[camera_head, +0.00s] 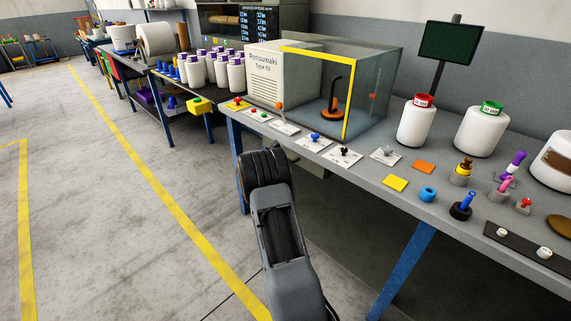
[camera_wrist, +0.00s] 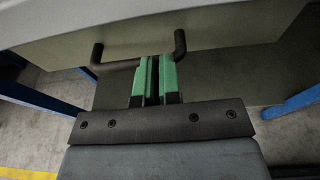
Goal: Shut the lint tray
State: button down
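The lint tray (camera_wrist: 215,84) shows in the wrist view as a plain grey-olive box under the table top. A dark bar handle (camera_wrist: 112,66) with two bent ends is on it. My gripper (camera_wrist: 157,62) has green fingers side by side with only a narrow dark line between them, and nothing shows between them. The fingertips are at the handle, overlapping its right half in the picture; I cannot tell whether they touch it. In the head view, a grey-beige part of the tray (camera_head: 312,167) shows below the table edge; my fingers are hidden there.
The worktable (camera_head: 390,168) overhangs the tray, with a glass-fronted machine (camera_head: 375,90), white bobbins (camera_head: 417,125) and small parts on top. Blue table legs (camera_head: 402,270) stand on either side. The floor left of the table, with a yellow line (camera_head: 150,170), is clear.

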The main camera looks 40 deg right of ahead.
jog(key=shift+s+d+r, duration=0.1)
jog(key=shift+d+r, duration=0.15)
jog(key=shift+r, duration=0.05)
jog(key=w+f+p+v, duration=0.1)
jog(key=p+v, duration=0.1)
jog(key=v, duration=1.2)
jog(key=s+a+f+m+g+y, duration=0.3)
jog(key=s+a+m+y, duration=0.2)
jog(key=s+m, duration=0.25)
jog(key=s+a+r+m+t+y+p, duration=0.2)
jog(key=s+a+r+m+y+p, duration=0.1)
jog(key=s+a+r+p, duration=0.2)
jog(key=s+a+r+m+t+y+p, duration=0.2)
jog(key=s+a+r+m+y+p, duration=0.2)
jog(key=a+r, duration=0.6)
jog(key=s+a+r+m+t+y+p, duration=0.2)
jog(key=s+a+r+p, duration=0.4)
jog(key=r, duration=0.7)
jog(key=shift+s+a+m+y+p, duration=0.3)
jog(key=shift+a+m+y+p, duration=0.5)
jog(key=shift+a+m+y, duration=0.1)
jog(key=shift+r, duration=0.1)
